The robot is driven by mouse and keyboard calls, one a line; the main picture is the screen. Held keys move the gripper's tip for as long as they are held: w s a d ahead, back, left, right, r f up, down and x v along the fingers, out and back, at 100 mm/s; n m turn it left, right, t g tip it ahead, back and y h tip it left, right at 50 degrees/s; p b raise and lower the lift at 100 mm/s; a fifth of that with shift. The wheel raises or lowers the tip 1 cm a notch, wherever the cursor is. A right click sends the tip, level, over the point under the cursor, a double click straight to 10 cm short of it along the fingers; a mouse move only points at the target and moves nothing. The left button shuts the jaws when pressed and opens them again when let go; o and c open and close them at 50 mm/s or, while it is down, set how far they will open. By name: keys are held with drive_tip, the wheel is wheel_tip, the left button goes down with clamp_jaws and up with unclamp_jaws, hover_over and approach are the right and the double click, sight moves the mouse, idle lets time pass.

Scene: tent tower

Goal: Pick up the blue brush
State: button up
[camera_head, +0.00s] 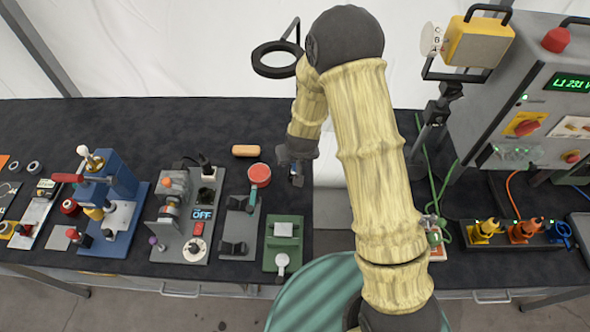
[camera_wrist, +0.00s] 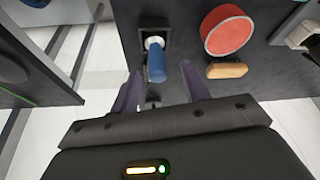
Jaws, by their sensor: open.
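In the wrist view, a blue handle (camera_wrist: 156,66), which looks like the blue brush, stands in a dark square holder (camera_wrist: 155,33) with a white collar at the holder end. My gripper (camera_wrist: 159,84) is open, its two dark purple fingers apart. The handle's free end lies between and just beyond the fingertips; no contact shows. The brush is not clearly seen there, as my gripper covers that spot.
A red disc (camera_head: 259,174) and an orange block (camera_head: 246,151) lie left of my gripper. A green fixture (camera_head: 284,242) and a grey panel with an OFF display (camera_head: 187,225) stand nearer the front. A control cabinet (camera_head: 535,110) stands at right. The dark bench top behind is clear.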

sight(295, 168)
drive_tip(key=shift+f, duration=0.1)
drive_tip(key=shift+d+p+x, duration=0.2)
drive_tip(key=shift+p+x, duration=1.1)
drive_tip(key=shift+x, duration=1.2)
drive_tip(key=shift+w, duration=0.15)
clamp_jaws()
